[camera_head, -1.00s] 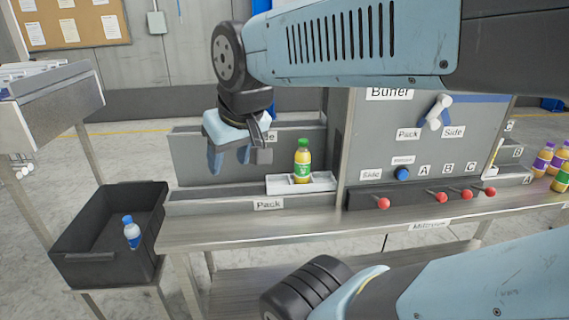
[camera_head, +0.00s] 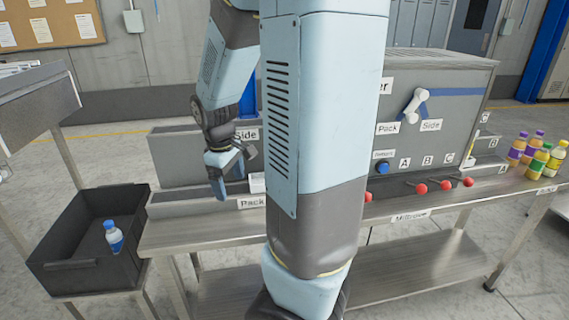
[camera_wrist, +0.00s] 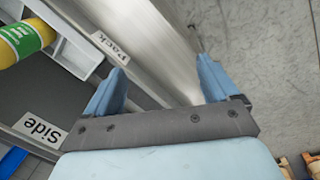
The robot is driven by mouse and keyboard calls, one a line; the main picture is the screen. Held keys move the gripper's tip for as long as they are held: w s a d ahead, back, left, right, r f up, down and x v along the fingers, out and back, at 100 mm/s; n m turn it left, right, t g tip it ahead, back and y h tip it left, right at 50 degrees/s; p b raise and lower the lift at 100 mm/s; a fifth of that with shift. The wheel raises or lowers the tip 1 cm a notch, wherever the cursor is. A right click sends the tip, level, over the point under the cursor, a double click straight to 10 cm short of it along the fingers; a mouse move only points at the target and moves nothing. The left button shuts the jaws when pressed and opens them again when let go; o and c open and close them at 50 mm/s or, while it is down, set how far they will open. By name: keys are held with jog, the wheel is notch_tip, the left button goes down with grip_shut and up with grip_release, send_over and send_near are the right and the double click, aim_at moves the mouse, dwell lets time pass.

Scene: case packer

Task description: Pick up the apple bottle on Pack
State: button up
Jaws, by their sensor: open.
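The apple bottle (camera_wrist: 24,38), yellow-orange with a green label, shows at the upper left edge of the wrist view, partly cut off. It is in the white tray (camera_wrist: 72,52) beside the Pack label (camera_wrist: 110,47). In the head view my arm hides the bottle, and only a small end of the tray (camera_head: 257,184) shows above the Pack label. My gripper (camera_wrist: 162,82) is open, with nothing between its fingers. In the head view my gripper (camera_head: 228,184) is at the Pack ledge, left of the tray, fingers down. The bottle is outside the fingers.
A dark bin (camera_head: 62,260) with a blue-and-white bottle (camera_head: 114,237) stands at the left. The Buffer unit (camera_head: 440,100) with red-knobbed levers (camera_head: 421,188) is on the right of the steel table (camera_head: 190,231). Several juice bottles (camera_head: 538,160) stand at the far right.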

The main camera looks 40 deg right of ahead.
jog(key=w+d+f+n+g+h, duration=0.3)
jog(key=d+f+n+h, duration=0.2)
jog(key=d+f, duration=0.4)
jog(key=w+d+r+n+h, duration=0.45)
jog(key=r+n+h, duration=0.2)
jog(key=r, duration=0.35)
jog(key=shift+m+h, duration=0.25)
jog(key=shift+m, duration=0.1)
jog(key=shift+w+x, duration=0.1)
jog(key=shift+x, duration=3.5)
jog(key=shift+w+x, duration=0.15)
jog(key=shift+x, duration=3.45)
jog(key=c, duration=1.3)
